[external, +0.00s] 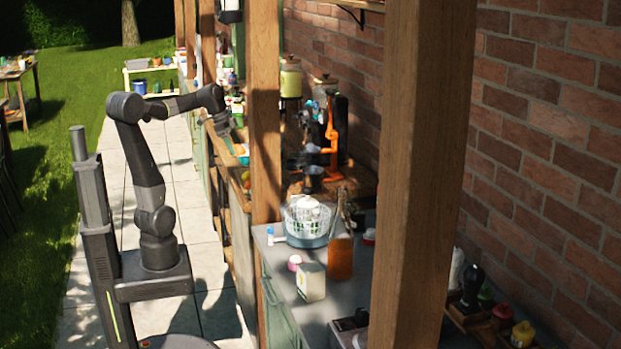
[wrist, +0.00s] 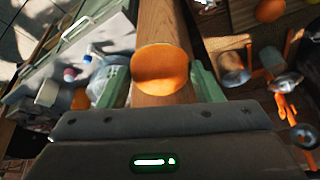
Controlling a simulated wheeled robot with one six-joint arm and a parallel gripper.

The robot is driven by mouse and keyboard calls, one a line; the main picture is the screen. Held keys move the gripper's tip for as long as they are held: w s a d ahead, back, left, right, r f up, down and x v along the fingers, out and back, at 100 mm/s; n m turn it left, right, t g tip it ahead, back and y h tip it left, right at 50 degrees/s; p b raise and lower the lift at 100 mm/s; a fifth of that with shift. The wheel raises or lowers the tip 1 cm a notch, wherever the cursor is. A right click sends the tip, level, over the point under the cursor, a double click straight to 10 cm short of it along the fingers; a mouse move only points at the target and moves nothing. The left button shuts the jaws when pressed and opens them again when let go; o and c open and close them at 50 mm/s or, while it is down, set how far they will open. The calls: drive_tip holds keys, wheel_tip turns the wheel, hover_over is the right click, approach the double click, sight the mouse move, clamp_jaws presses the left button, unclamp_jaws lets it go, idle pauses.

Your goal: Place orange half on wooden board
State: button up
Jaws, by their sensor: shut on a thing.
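The orange half (wrist: 160,62) shows in the wrist view between the two green fingers of my gripper (wrist: 160,75). My gripper is shut on it and holds it in front of a wooden post. In the external view my arm reaches over the left edge of the counter, behind the wooden post. The gripper tip is small and partly hidden there, and I cannot make out the orange half in it. I cannot pick out the wooden board for sure; a brown wooden surface (external: 356,184) lies beyond the post.
A wooden post (external: 265,110) stands close beside my gripper. A whole-looking orange (wrist: 270,10) is at the top right of the wrist view. An orange press (external: 331,140), a bottle (external: 340,256) and a colander (external: 305,216) stand on the counter.

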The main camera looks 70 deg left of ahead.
drive_tip(key=a+f+m+g+h+b, duration=0.1)
drive_tip(key=a+f+m, duration=0.3)
drive_tip(key=a+f, duration=0.55)
drive_tip(key=n+t+y+p, duration=0.1)
drive_tip(key=n+y+p, duration=0.4)
drive_tip(key=n, duration=0.8)
hover_over(242, 172)
wheel_tip(242, 172, down, 2)
wheel_tip(242, 172, down, 10)
drive_tip(key=shift+d+p, duration=0.1)
drive_tip(key=shift+p, duration=0.3)
drive_tip(key=shift+s, duration=0.1)
drive_tip(key=shift+f+n, duration=0.2)
drive_tip(key=shift+n, duration=0.1)
drive_tip(key=o, duration=1)
drive_tip(key=shift+r, duration=0.1)
